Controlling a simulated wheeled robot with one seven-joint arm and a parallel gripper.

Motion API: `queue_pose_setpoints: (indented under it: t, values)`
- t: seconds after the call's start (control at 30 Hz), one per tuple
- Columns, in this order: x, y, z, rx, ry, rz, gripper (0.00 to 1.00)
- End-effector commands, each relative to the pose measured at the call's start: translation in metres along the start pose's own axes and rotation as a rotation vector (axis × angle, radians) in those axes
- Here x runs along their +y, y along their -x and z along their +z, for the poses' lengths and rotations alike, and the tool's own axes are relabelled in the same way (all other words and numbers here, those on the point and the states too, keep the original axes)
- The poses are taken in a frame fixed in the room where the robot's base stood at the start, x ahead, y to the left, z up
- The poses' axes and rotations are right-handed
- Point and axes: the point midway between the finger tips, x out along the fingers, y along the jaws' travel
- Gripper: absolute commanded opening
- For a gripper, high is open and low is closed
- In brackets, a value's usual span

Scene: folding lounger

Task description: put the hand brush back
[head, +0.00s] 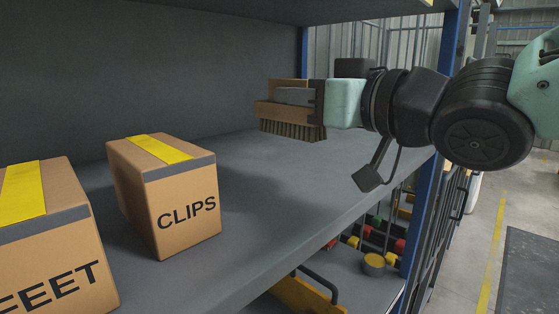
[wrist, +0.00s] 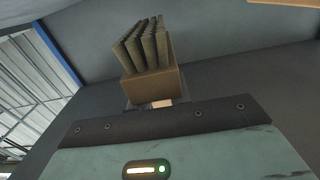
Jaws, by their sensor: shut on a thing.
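The hand brush (head: 290,129) has a tan wooden body and dark bristles that point down. It is over the right part of the grey shelf (head: 262,190) in the head view. Whether the bristles touch the shelf I cannot tell. My gripper (head: 297,97) comes in from the right and is shut on the brush, with a grey finger across its side. In the wrist view the brush (wrist: 151,82) shows end-on beyond my gripper, its rows of bristles toward the top. The fingertips are mostly hidden there.
A CLIPS box (head: 188,212) and a FEET box (head: 58,255) with yellow tape stand on the shelf to the left. A blue rack post (head: 425,220) rises at the right. The shelf between the CLIPS box and the brush is clear. A lower shelf (head: 350,270) holds several coloured items.

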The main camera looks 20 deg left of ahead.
Motion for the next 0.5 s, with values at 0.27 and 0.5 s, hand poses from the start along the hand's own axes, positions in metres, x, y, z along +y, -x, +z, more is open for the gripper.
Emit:
queue_pose_setpoints:
  t: [0.27, 0.5]
  values:
    - [0.000, -0.001, 0.036, -0.001, -0.002, -0.001, 0.00]
    - [-0.001, -0.001, 0.067, -0.003, -0.001, -0.002, 0.00]
